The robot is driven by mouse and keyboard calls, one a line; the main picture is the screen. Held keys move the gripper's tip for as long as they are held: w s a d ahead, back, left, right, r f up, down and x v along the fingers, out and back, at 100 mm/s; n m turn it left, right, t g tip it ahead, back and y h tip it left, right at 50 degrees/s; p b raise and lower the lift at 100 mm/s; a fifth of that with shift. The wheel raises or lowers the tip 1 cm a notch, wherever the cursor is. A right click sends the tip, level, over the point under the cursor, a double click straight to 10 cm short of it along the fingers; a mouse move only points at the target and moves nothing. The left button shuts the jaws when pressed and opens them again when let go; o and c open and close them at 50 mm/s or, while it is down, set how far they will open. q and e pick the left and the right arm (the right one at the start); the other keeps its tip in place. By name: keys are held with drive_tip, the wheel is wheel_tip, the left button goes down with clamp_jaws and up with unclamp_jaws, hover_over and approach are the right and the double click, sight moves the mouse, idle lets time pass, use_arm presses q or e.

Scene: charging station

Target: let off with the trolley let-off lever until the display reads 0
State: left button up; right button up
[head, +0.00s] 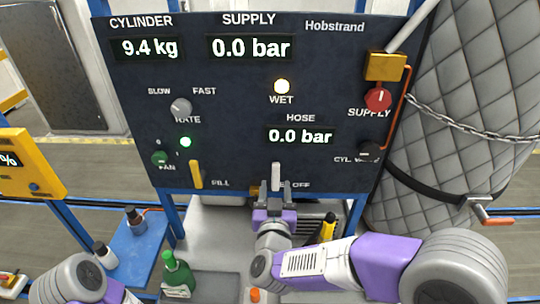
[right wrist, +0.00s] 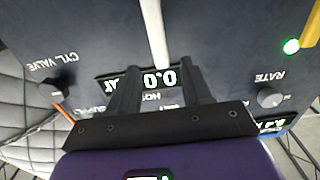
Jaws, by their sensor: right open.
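The pale let-off lever (head: 275,174) points up from the lower edge of the dark panel (head: 230,120), above a partly hidden label ending in "OFF". The hose display (head: 300,136) reads 0.0 bar. The supply display (head: 250,47) reads 0.0 bar and the cylinder display (head: 150,48) 9.4 kg. My right gripper (head: 272,188) is open at the lever's lower part. In the right wrist view the lever (right wrist: 153,30) lies just beyond the gap between the fingers (right wrist: 160,85); I cannot tell if they touch it. My left gripper is out of view.
The yellow fill lever (head: 196,174) is left of the let-off lever. The red supply knob (head: 378,98), the cylinder valve knob (head: 370,151) and a chain (head: 470,130) are at the right. A green bottle (head: 178,274) and a yellow-black tool (head: 328,229) are below the panel.

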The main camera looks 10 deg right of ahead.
sight(276, 172)
drive_tip(key=x, duration=0.7)
drive_tip(key=shift+w+d+p, duration=0.1)
drive_tip(key=shift+w+p, duration=0.2)
drive_tip(key=shift+p, duration=0.05)
drive_tip(key=shift+c, duration=0.2)
clamp_jaws()
